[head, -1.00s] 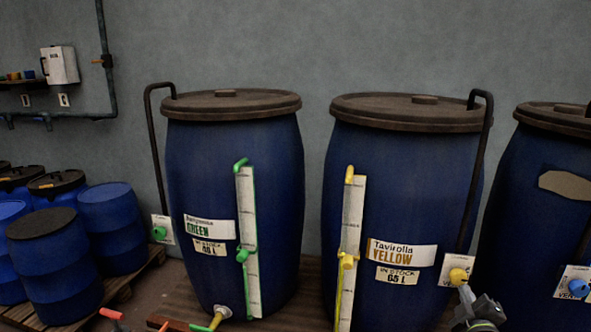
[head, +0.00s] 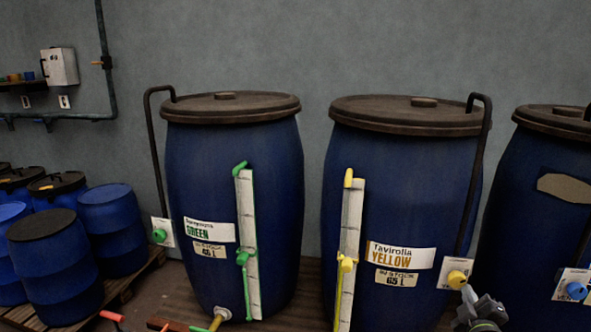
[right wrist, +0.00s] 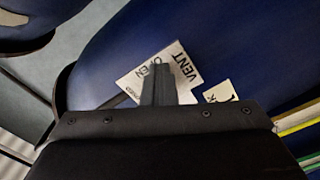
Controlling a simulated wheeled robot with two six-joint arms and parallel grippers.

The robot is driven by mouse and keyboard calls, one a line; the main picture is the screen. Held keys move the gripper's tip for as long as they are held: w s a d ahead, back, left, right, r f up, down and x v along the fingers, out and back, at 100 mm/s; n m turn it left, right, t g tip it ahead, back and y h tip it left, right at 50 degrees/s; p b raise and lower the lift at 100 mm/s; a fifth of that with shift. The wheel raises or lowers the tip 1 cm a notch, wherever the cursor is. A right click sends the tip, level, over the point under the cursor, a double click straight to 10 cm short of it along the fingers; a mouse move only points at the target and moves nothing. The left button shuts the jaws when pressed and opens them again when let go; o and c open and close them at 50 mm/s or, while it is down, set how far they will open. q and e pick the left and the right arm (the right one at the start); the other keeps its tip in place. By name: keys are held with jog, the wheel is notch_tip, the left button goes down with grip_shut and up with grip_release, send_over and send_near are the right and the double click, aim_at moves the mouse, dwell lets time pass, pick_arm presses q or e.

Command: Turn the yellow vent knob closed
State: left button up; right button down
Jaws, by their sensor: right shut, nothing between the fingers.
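The yellow vent knob (head: 457,279) sits on a white label plate (head: 449,264) low on the right side of the blue Tavirolla Yellow vat (head: 335,215). My right gripper (head: 467,291) is shut and empty, with its tip just below and right of the knob. I cannot tell whether it touches the knob. In the right wrist view the shut fingers (right wrist: 160,84) point at the white VENT plate (right wrist: 180,68), and the knob itself is hidden there. My left gripper is not in view.
A black pipe (head: 472,175) comes down beside the vent plate. A yellow-fitted level gauge (head: 352,225) stands on the vat's front. The green vat (head: 190,160) is to the left, another blue vat (head: 520,190) with a blue knob (head: 576,290) to the right.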

jog(key=shift+d+r+p, duration=0.2)
jog(key=shift+r+p, duration=0.3)
jog(key=shift+r, duration=0.45)
jog(key=shift+s+d, duration=0.15)
jog(key=shift+d, duration=0.1)
jog(key=p+v, duration=0.1)
jog(key=v, duration=0.5)
jog(key=shift+d, duration=0.2)
jog(key=w+f+m+b, duration=0.3)
jog(key=w+m+b, duration=0.2)
jog(key=w+m, duration=0.1)
jog(key=shift+w+a+f+b, duration=0.15)
jog(key=shift+w+a+b, duration=0.05)
jog(key=shift+a+b, duration=0.2)
dwell(0.7)
